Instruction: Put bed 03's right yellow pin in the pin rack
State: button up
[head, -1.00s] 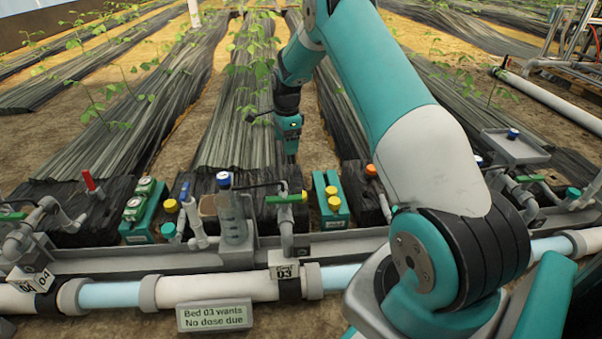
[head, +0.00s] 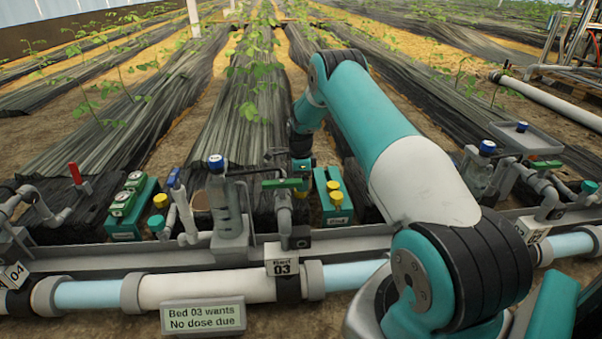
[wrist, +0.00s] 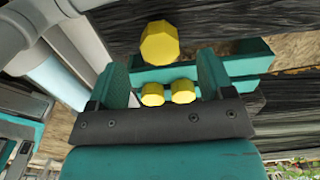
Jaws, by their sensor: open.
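My gripper (wrist: 166,68) is open; its two teal fingers stand apart in the wrist view. A large yellow knob (wrist: 161,42), seemingly a pin head, shows just beyond the fingertips, not held. The teal pin rack (wrist: 240,62) lies behind it, and two smaller yellow pin heads (wrist: 168,93) show lower between the fingers. In the head view the teal rack (head: 331,212) stands right of bed 03's green-handled valve (head: 284,184), with two yellow heads on top.
The bed 03 tag (head: 283,267) hangs on the pipe below the valve. A blue-capped clear cylinder (head: 226,205) stands left of the valve. A teal box with green knobs (head: 128,208) and a yellow knob (head: 156,223) are farther left. Pipes (wrist: 50,40) run close at the wrist view's left.

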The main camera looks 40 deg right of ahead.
notch_tip(320, 180, down, 5)
jog(key=shift+r+b, duration=0.2)
jog(key=shift+b, duration=0.85)
jog(key=c, duration=1)
jog(key=shift+r+p, duration=2.95)
jog(key=shift+r, duration=0.25)
jog(key=shift+r, duration=0.1)
notch_tip(320, 180, up, 22)
jog(key=p, duration=1.8)
jog(key=shift+p, duration=0.3)
